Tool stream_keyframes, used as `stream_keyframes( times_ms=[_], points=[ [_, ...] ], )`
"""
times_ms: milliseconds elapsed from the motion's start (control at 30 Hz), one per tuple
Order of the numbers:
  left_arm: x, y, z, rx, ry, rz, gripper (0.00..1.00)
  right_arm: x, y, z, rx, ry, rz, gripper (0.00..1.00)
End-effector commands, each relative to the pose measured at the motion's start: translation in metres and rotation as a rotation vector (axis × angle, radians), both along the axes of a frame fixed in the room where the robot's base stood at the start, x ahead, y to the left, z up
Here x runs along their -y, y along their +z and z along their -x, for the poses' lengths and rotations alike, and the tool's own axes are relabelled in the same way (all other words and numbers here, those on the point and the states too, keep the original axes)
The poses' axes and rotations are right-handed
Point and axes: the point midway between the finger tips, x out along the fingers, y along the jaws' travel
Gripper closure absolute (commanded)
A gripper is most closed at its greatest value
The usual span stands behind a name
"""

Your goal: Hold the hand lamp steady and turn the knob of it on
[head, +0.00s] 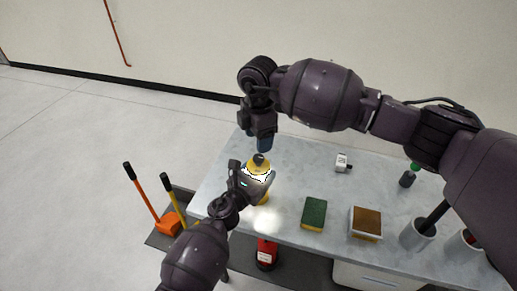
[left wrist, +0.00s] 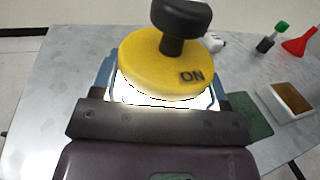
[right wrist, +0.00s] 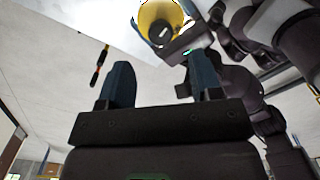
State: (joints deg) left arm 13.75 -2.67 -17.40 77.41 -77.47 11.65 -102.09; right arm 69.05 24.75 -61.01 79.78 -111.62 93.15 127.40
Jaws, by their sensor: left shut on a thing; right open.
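The hand lamp has a yellow top (head: 258,164) marked "ON" and a glowing white band, and it stands on the grey table. In the left wrist view its yellow cap (left wrist: 165,72) carries a black knob (left wrist: 181,18). My left gripper (head: 256,183) is shut on the lamp's lit body; the fingers are largely hidden by the lamp. My right gripper (head: 263,142) is open and empty, just above and behind the knob. In the right wrist view the lamp top (right wrist: 160,22) shows beyond the open fingers (right wrist: 155,85), apart from them.
On the table (head: 216,193) are a green sponge (head: 314,213), a brown-topped box (head: 366,223), a small white object (head: 343,162) and grey cups (head: 417,236). A red container (head: 266,254) stands below the front edge.

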Motion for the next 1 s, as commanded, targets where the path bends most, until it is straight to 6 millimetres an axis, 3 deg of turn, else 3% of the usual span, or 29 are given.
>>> stream_keyframes(
  times_ms=[100, 300, 833, 867, 1000],
  points=[
    [0.0, -0.001, 0.0, -0.001, 0.0, 0.0, 0.66, 0.0, 0.023, -0.001, 0.002, 0.0, 0.0, 0.41],
    [0.0, -0.001, 0.0, -0.001, 0.0, 0.0, 0.66, 0.0, 0.048, 0.0, 0.001, 0.0, 0.0, 0.41],
    [0.0, 0.0, 0.0, -0.001, 0.0, 0.0, 0.66, 0.0, 0.056, 0.0, 0.0, -0.001, 0.0, 0.41],
    [0.0, 0.0, 0.0, -0.001, 0.0, 0.0, 0.31, 0.0, 0.056, 0.0, 0.0, -0.001, 0.0, 0.41],
    [0.0, 0.0, 0.0, -0.001, 0.0, 0.001, 0.09, 0.0, 0.056, 0.0, 0.0, 0.0, 0.0, 0.41]
  ],
)
